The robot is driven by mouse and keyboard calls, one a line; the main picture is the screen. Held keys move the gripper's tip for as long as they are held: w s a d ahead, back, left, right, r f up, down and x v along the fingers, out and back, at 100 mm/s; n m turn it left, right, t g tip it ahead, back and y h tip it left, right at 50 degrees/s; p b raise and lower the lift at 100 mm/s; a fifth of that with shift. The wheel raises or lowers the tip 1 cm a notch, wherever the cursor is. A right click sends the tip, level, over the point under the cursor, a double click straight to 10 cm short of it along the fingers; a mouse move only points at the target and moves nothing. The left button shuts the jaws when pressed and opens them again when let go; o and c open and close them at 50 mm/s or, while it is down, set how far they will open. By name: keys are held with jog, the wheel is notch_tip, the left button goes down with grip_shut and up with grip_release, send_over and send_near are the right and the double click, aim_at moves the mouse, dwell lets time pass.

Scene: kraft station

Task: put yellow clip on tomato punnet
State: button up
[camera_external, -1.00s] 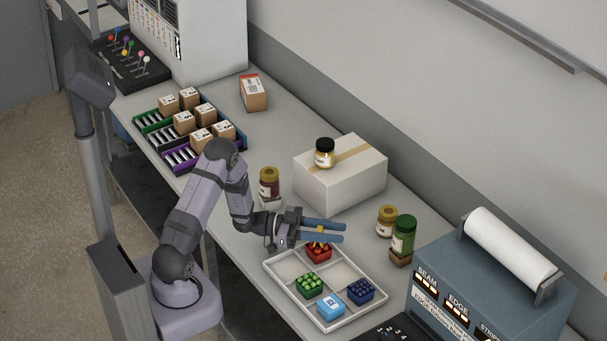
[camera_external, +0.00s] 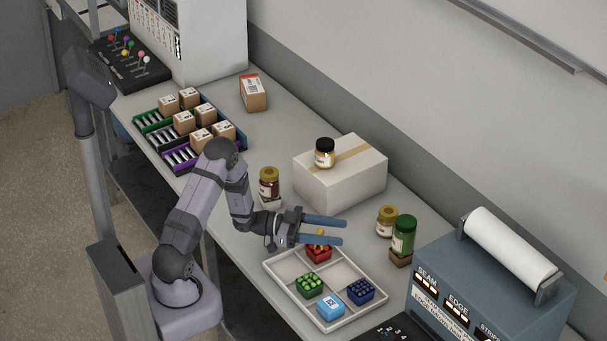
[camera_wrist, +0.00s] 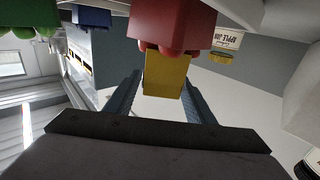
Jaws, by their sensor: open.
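The tomato punnet (camera_external: 318,256) is red and sits in the back compartment of the white tray (camera_external: 281,283). It also shows at the top of the wrist view (camera_wrist: 172,22), with round red tomatoes at its edge. The yellow clip (camera_external: 320,240) is at the top of the punnet, and in the wrist view (camera_wrist: 166,75) it is a yellow block against the tomatoes, between my fingers. My gripper (camera_external: 335,232) is open, its two blue fingers pointing right above the punnet. In the wrist view there is a gap on each side of the clip.
Green (camera_external: 309,286), light blue (camera_external: 331,307) and dark blue (camera_external: 360,291) items sit in other tray compartments. Jars (camera_external: 404,235) stand to the right on the table, another jar (camera_external: 269,187) behind my wrist. A white box (camera_external: 340,176) stands behind.

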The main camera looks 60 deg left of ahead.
jog(key=b+v, duration=0.3)
jog(key=v, duration=0.9)
jog(key=shift+r+b, duration=0.25)
jog(key=shift+b, duration=0.05)
